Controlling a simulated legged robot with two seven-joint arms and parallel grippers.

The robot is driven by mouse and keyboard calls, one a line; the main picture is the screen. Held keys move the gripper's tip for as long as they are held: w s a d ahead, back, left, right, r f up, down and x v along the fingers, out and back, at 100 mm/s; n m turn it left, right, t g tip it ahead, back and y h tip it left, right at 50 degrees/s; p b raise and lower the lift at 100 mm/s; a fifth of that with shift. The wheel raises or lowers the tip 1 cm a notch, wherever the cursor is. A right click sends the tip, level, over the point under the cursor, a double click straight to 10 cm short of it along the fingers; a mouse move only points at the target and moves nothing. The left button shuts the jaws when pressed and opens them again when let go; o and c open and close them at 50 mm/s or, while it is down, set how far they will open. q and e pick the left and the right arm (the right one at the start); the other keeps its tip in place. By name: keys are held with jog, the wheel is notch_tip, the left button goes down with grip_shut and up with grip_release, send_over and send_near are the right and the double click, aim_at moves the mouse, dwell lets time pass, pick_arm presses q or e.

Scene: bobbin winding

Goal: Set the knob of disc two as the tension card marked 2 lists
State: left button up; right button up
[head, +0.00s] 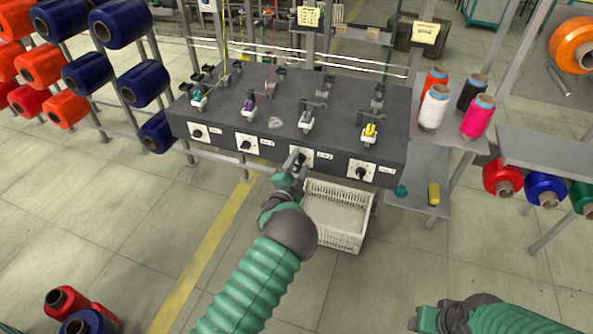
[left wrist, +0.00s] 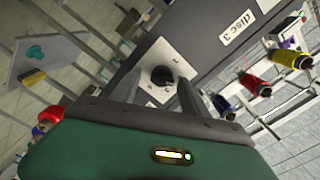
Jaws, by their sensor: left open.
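The dark machine box (head: 180,122) has a row of dials with black knobs on white plates: first (head: 197,133), second (head: 245,145), third (head: 301,158) and fourth (head: 362,173) from the left. Their labels are too small to read in the head view. My left gripper (head: 297,160) is at the third dial, open. In the left wrist view, its fingers (left wrist: 159,92) stand either side of a black knob (left wrist: 163,77); contact is unclear. A label (left wrist: 237,33) nearby reads disc 3. Cream cards hang behind, one left (head: 308,16), one right (head: 425,33); their writing is illegible.
Thread spools (head: 433,107) stand on the shelf at the right. A yellow item (head: 434,194) lies on a lower shelf. My right arm (head: 500,318) shows at the bottom right.

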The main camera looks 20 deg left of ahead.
pick_arm(q)
jog(key=s+p, duration=0.1)
jog(key=s, duration=1.5)
jog(key=shift+s+a, duration=0.25)
jog(key=shift+s, duration=0.1)
jog(key=s+d+r+n+g+p, duration=0.1)
jog(key=s+r+n+g+p, duration=0.3)
jog(key=s, duration=0.8)
jog(key=s+d+r+n+g+p, duration=0.1)
jog(key=s+r+n+g+p, duration=0.4)
jog(key=s+r+n+g, duration=0.3)
jog(key=s+g, duration=0.3)
jog(key=s, duration=0.1)
jog(key=shift+d+y, duration=0.15)
jog(key=shift+y, duration=0.15)
